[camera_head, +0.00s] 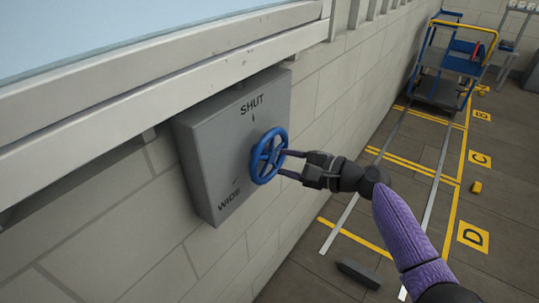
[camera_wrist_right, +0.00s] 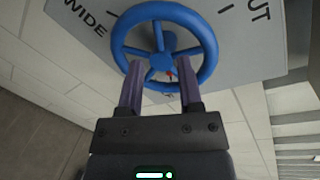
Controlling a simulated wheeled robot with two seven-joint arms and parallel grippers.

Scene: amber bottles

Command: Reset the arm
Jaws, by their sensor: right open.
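My right gripper (camera_head: 288,164) is open in front of a blue handwheel (camera_head: 269,156) on a grey wall box (camera_head: 233,137). The box carries the words SHUT at the top and WIDE at the bottom. In the right wrist view the two fingers (camera_wrist_right: 160,90) point at the lower part of the handwheel (camera_wrist_right: 207,50), spread apart. The fingertips overlap the wheel's rim in that view; I cannot tell whether they touch it. A small red mark shows near the wheel's hub. My left gripper is not in view.
A pale window ledge (camera_head: 160,73) juts out above the box. A blue and yellow trolley (camera_head: 440,88) stands at the far right on a floor with yellow markings. A dark block (camera_head: 359,274) lies on the floor below my right arm.

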